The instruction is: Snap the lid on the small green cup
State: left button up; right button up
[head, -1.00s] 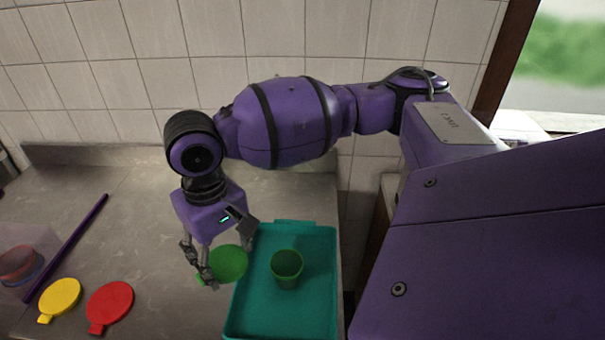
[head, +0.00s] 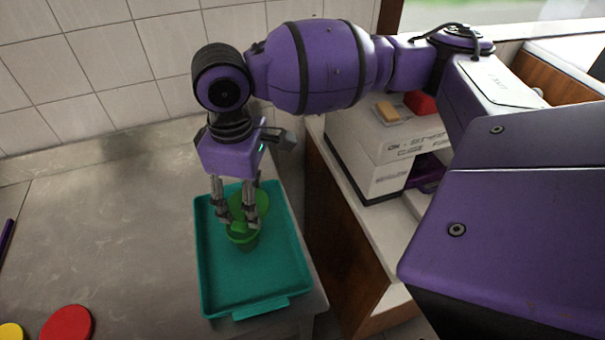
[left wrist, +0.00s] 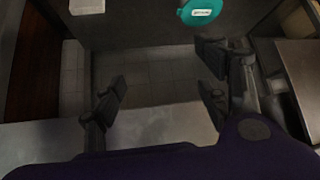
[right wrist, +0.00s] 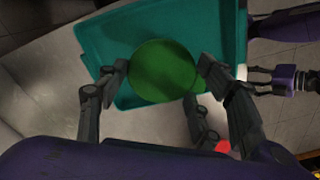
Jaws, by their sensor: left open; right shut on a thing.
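The small green cup (head: 242,243) stands in the teal tray (head: 262,292) in the head view. My right gripper (head: 236,218) is shut on the round green lid (head: 262,201), just above the cup. The lid looks tilted, and fingers cover part of it; I cannot tell whether it touches the cup. In the right wrist view the lid (right wrist: 163,72) lies between the fingers, and the cup is not visible behind it. My left gripper (left wrist: 160,92) is open and empty in the left wrist view, away from the cup.
A red lid (head: 67,325) and a yellow lid (head: 10,332) lie at the counter's lower left. A white box (head: 375,155) stands to the right, beyond a gap. The counter (head: 110,230) left of the tray is clear. A teal round thing (left wrist: 201,12) shows in the left wrist view.

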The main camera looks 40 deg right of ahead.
aim_at(236, 205)
jog(key=n, duration=0.3)
jog(key=a+n, duration=0.1)
jog(key=n, duration=0.1)
jog(key=shift+w+r, duration=0.25)
jog(key=shift+r, duration=0.05)
jog(key=n, duration=0.4)
jog(key=shift+w+a+r, duration=0.15)
jog(key=shift+a, duration=0.25)
jog(key=n, duration=0.3)
jog(key=shift+w+a+r, duration=0.1)
jog(key=shift+a, duration=0.15)
jog(key=shift+f+b, duration=0.75)
jog(key=shift+f, duration=0.25)
notch_tip(236, 205, down, 3)
jog(key=shift+r+b, duration=0.2)
jog(key=shift+b, duration=0.9)
jog(key=shift+f, duration=0.9)
pick_arm(q)
jog(key=f, duration=0.1)
jog(key=s+a+f, duration=0.1)
jog(key=f, duration=0.1)
jog(key=shift+s+a+f, duration=0.15)
jog(key=shift+s+f, duration=0.05)
jog(key=shift+s, duration=0.1)
jog(key=shift+s+f, duration=0.15)
jog(key=shift+f, duration=0.05)
